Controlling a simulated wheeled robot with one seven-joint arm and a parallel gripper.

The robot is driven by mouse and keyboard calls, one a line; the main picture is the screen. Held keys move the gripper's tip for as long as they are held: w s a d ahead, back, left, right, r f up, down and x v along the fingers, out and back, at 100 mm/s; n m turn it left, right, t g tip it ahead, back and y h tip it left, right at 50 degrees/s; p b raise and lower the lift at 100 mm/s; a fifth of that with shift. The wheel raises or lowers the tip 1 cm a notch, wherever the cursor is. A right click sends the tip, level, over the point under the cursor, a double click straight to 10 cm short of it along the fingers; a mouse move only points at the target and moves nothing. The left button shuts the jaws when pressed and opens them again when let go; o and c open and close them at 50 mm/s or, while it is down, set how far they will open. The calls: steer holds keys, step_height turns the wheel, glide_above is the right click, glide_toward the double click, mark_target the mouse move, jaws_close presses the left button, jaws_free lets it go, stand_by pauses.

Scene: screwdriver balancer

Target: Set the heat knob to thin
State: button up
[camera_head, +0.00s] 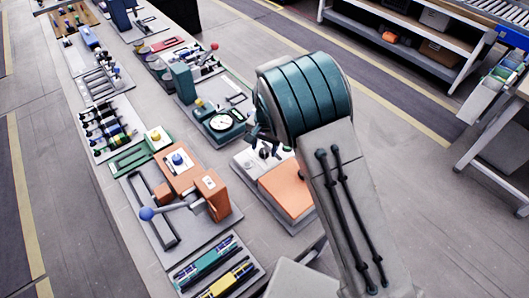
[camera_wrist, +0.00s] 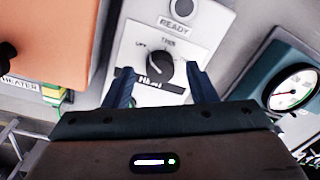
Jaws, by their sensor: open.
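The black heat knob (camera_wrist: 160,69) sits on a pale panel (camera_wrist: 128,48) above a dark HEAT label. I cannot clearly tell where the knob points. My gripper (camera_wrist: 162,87) is open, with one blue finger on each side of the knob in the wrist view and nothing held. Whether the fingers touch the knob cannot be told. In the head view my arm partly covers the heater unit, and the fingers show only as small dark shapes over its panel.
A READY lamp (camera_wrist: 181,8) is above the knob. An orange block (camera_wrist: 48,40) stands close at left, also seen in the head view (camera_head: 287,188). A dial gauge (camera_wrist: 293,87) is at right. Other fixtures, including an orange lever unit (camera_head: 187,180), crowd the bench.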

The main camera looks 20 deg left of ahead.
steer(key=shift+f, duration=0.5)
steer(key=c, duration=1)
steer(key=shift+o, duration=0.2)
steer(key=shift+m, duration=0.3)
steer(key=m, duration=0.5)
steer(key=m+p, duration=0.1)
steer(key=m, duration=0.5)
steer(key=shift+a+t, duration=0.1)
steer(key=shift+t, duration=0.2)
